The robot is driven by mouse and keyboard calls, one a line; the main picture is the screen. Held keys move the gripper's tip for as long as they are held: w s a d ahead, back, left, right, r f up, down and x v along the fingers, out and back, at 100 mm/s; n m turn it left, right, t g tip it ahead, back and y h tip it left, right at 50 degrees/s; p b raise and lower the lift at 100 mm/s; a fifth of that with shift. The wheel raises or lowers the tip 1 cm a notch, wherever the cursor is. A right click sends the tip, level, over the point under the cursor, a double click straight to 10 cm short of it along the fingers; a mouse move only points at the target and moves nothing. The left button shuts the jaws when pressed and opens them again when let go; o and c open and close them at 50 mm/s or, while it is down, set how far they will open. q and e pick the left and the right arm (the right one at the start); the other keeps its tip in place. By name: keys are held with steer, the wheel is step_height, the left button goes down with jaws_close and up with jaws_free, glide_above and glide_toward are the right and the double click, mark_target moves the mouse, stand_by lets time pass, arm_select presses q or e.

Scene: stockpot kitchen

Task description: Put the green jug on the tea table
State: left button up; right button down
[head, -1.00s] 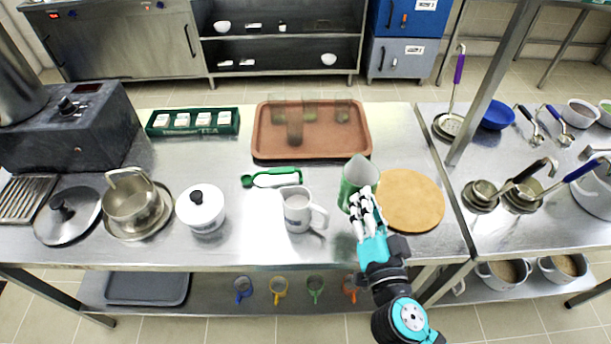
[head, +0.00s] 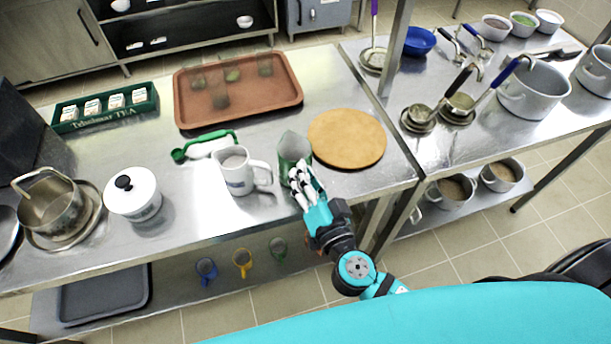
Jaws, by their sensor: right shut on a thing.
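The green jug (head: 292,149) stands near the front edge of the steel table (head: 190,226), between the white mug and the round wooden board. Its front side is partly hidden by my right gripper (head: 301,179), which is shut on the jug. I cannot tell whether the jug touches the table. My left gripper is not in view. I cannot tell which surface is the tea table; a green box marked TEA (head: 106,107) stands at the back left of this table.
A white mug (head: 240,172), a green scoop (head: 203,143), a brown tray (head: 238,117) with several glasses, a round board (head: 347,138), a white lidded pot (head: 133,196) and a steel pot (head: 52,206) surround it. Ladles (head: 417,118) lie on the right table.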

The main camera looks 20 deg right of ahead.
steer(key=c, duration=1.3)
jaws_free()
steer(key=shift+r, duration=0.1)
steer(key=shift+s, duration=0.3)
steer(key=s+b, duration=0.1)
steer(key=s, duration=0.2)
steer(key=s+d+b, duration=0.1)
steer(key=s, duration=0.3)
steer(key=s+b, duration=0.1)
steer(key=s, duration=0.3)
steer(key=shift+s+d, duration=0.2)
steer(key=shift+s, duration=0.1)
